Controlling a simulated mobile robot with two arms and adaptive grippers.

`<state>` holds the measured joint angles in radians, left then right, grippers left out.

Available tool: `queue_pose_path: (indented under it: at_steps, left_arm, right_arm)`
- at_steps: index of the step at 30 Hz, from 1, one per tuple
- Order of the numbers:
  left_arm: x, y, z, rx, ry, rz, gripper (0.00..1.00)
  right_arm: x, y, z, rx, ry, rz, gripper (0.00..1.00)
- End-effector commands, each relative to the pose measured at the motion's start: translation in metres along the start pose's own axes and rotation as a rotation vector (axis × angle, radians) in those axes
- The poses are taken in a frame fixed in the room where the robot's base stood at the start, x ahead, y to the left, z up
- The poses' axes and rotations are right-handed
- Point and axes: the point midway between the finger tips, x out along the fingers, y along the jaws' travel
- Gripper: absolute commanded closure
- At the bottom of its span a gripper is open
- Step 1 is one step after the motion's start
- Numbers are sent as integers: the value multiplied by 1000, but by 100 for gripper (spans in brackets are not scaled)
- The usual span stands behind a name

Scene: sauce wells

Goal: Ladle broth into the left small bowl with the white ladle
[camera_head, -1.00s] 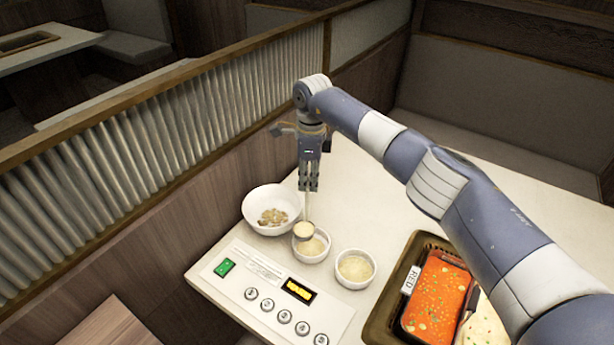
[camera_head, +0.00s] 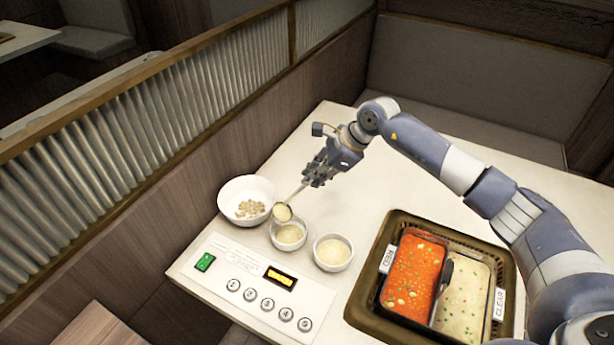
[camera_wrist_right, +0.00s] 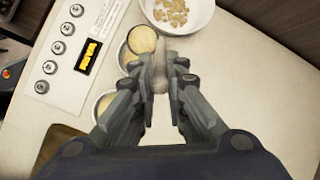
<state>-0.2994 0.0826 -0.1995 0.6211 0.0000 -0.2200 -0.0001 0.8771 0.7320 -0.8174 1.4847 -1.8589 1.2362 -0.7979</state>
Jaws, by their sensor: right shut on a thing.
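My right gripper (camera_head: 320,172) is shut on the white ladle's handle, up and to the right of the small bowls; it also shows in the wrist view (camera_wrist_right: 160,85). The ladle's head (camera_head: 282,212) holds pale stuff and is at the far rim of the left small bowl (camera_head: 289,246); I cannot tell whether they touch. In the wrist view the ladle head (camera_wrist_right: 142,40) partly covers that bowl. The left small bowl has pale contents. The right small bowl (camera_head: 333,264), also with pale contents, stands beside it. My left gripper is not in view.
A larger white bowl (camera_head: 232,192) with tan pieces stands left of the small bowls. A control panel (camera_head: 215,270) lies in front. A dark framed pot (camera_head: 365,300) with red broth (camera_head: 415,270) and clear broth (camera_head: 465,295) is at the right. A slatted partition borders the left.

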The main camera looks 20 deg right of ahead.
Motion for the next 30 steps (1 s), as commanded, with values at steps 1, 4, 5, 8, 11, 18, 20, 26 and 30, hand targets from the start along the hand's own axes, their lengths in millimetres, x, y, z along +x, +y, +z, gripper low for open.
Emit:
queue_pose_path:
  at_steps: [1,4,5,8,11,18,20,26,30]
  left_arm:
    - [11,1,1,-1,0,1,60]
    - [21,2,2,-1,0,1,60]
    - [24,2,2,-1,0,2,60]
    - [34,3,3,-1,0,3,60]
    - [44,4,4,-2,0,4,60]
    - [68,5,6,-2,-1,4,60]
    - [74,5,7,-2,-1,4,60]
    - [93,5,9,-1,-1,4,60]
    - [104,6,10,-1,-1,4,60]
  right_arm:
    - [4,2,-7,0,-18,-9,100]
    - [3,3,-11,2,-53,-21,100]
    - [3,4,-13,2,-63,-24,100]
    - [1,6,-17,0,-96,-37,100]
    - [0,7,-22,1,-128,-49,100]
    - [-1,11,-31,1,-195,-72,100]
    - [-2,12,-33,1,-212,-81,100]
    - [-4,14,-40,1,-262,-98,100]
    - [-6,15,-43,0,-291,-109,100]
